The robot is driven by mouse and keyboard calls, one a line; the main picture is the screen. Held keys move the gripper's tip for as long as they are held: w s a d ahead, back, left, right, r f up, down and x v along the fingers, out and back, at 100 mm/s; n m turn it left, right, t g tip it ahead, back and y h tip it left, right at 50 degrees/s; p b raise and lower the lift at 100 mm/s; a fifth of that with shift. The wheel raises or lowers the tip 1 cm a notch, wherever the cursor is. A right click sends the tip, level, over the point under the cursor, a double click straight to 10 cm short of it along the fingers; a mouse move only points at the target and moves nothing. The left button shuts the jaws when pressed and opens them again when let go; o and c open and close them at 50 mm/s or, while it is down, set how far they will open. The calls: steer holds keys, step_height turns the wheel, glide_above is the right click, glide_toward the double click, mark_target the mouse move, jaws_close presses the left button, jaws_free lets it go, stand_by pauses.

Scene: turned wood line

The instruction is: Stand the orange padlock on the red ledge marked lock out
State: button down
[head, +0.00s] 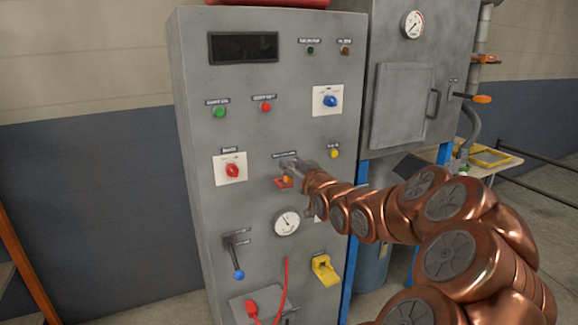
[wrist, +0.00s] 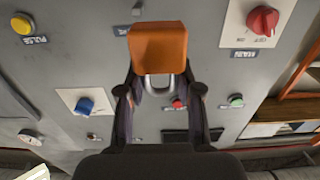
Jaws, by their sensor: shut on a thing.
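The orange padlock (wrist: 158,45) is between the fingers of my gripper (wrist: 160,70), with its grey shackle toward the palm in the wrist view. My gripper is shut on it. I cannot make out the ledge in the wrist view.
A blue-tipped lever (head: 238,272) and a yellow fitting (head: 325,270) stick out lower down.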

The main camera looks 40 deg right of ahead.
mark_target(284, 153)
steer(key=w+d, duration=0.1)
steer(key=w, duration=0.1)
steer(key=w+d+p, duration=0.1)
steer(key=w+d, duration=0.3)
steer(key=shift+w+f+p, duration=0.15)
steer(key=shift+f+p, duration=0.2)
steer(key=shift+p, duration=0.05)
steer(key=shift+f+p, duration=0.3)
steer(key=shift+f, duration=1.4)
steer(key=shift+f, duration=0.2)
steer(key=c, duration=0.8)
jaws_free()
steer(key=shift+o, duration=0.2)
steer(key=shift+r, duration=0.15)
steer(key=b+v, duration=0.2)
steer(key=v, duration=1)
